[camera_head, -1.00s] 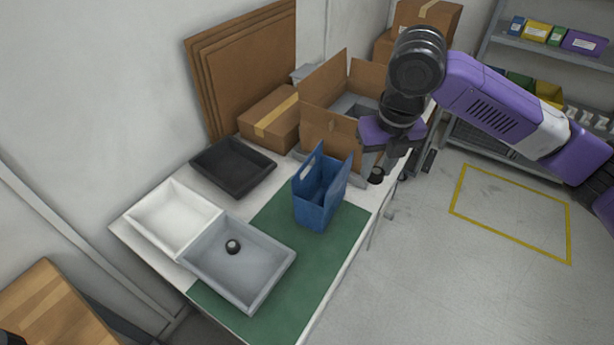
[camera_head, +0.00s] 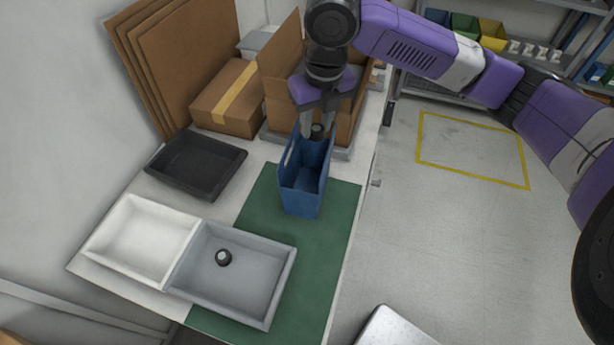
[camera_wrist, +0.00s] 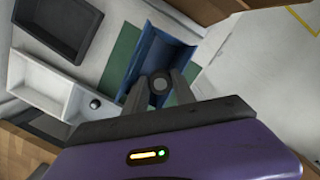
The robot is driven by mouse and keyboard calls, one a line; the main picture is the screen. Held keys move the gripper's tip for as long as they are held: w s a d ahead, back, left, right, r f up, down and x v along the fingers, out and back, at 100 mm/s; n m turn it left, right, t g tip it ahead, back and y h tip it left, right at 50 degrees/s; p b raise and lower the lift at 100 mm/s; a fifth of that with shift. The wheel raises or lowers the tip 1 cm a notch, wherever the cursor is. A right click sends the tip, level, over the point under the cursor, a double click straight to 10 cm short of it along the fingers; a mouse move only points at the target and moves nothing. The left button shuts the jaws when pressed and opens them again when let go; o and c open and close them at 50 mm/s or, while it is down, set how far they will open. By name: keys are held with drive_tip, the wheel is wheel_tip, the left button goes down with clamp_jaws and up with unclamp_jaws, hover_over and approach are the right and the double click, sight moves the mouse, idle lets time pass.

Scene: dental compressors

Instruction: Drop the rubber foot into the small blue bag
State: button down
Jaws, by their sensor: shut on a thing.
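The small blue bag (camera_head: 303,190) stands upright and open on the green mat (camera_head: 265,208); the wrist view also shows the bag (camera_wrist: 160,57). My gripper (camera_head: 318,130) is shut on a dark round rubber foot (camera_wrist: 159,84). In the head view, the fingertips and the foot appear at the bag's far upper edge. I cannot tell whether the foot is inside the rim or just above it.
A white tray (camera_head: 104,243) adjoins the grey tray, with a black tray (camera_head: 165,177) behind. A closed cardboard box (camera_head: 215,105) and an open carton (camera_head: 281,70) stand at the back.

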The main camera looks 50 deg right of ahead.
drive_tip(key=shift+f+b, duration=0.6)
drive_tip(key=shift+f, duration=0.7)
drive_tip(key=c, duration=0.9)
unclamp_jaws()
drive_tip(key=shift+c, duration=0.2)
drive_tip(key=shift+r, duration=0.15)
drive_tip(key=r, duration=0.5)
drive_tip(key=s+r, duration=0.1)
drive_tip(key=r, duration=0.1)
drive_tip(key=shift+s+a+r, duration=0.1)
drive_tip(key=shift+a+r, duration=0.15)
drive_tip(key=shift+a, duration=0.05)
